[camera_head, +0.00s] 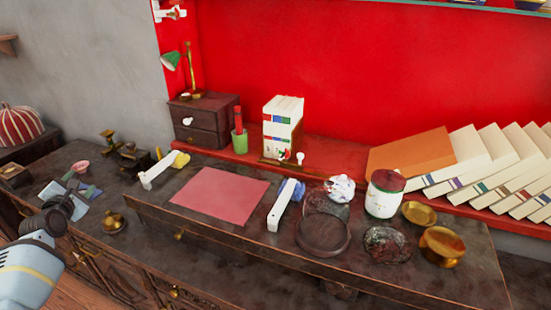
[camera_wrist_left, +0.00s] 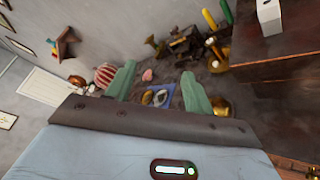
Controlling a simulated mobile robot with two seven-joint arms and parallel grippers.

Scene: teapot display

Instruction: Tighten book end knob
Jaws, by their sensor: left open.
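The book end (camera_head: 285,163) stands on the red ledge at the foot of several upright white books (camera_head: 283,125). A small white knob (camera_head: 300,157) shows at its lower right; its turn position cannot be told. My left gripper (camera_head: 78,196) is at the far left of the head view, over the dark cabinet top and well apart from the book end. In the left wrist view my left gripper (camera_wrist_left: 158,88) has its two green fingers spread, with nothing held between them. My right gripper is in neither view.
A drawer box (camera_head: 205,120) and a green cup (camera_head: 239,141) stand left of the books. A red sheet (camera_head: 220,191), white bars, a white jar (camera_head: 383,200) and brass bowls (camera_head: 442,246) lie on the desk in front. Leaning books (camera_head: 490,165) fill the ledge's right.

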